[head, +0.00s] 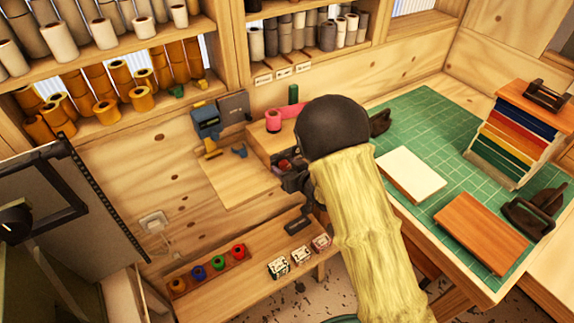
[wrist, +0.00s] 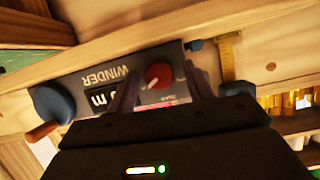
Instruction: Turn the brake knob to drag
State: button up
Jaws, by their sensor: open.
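The winder (wrist: 95,75) shows in the wrist view as a grey box with its lettering upside down. A round red brake knob (wrist: 158,74) with a short white pointer mark sits on its face. The pointer slants toward the lower left of the picture. My gripper (wrist: 161,66) is open, with one dark finger on each side of the knob; I cannot tell whether either touches it. The markings beside the knob are partly hidden. In the head view my arm covers most of the spot where my gripper works.
A blue crank disc (wrist: 52,103) with a wooden handle (wrist: 42,132) is on the winder's left in the wrist view. A yellow ruler strip (wrist: 230,52) is at right. In the head view, a green mat (head: 420,130) bears a cream block (head: 411,173); a low bench (head: 235,285) stands in front.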

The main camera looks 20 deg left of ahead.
jog(key=shift+c, duration=0.2)
jog(key=c, duration=0.9)
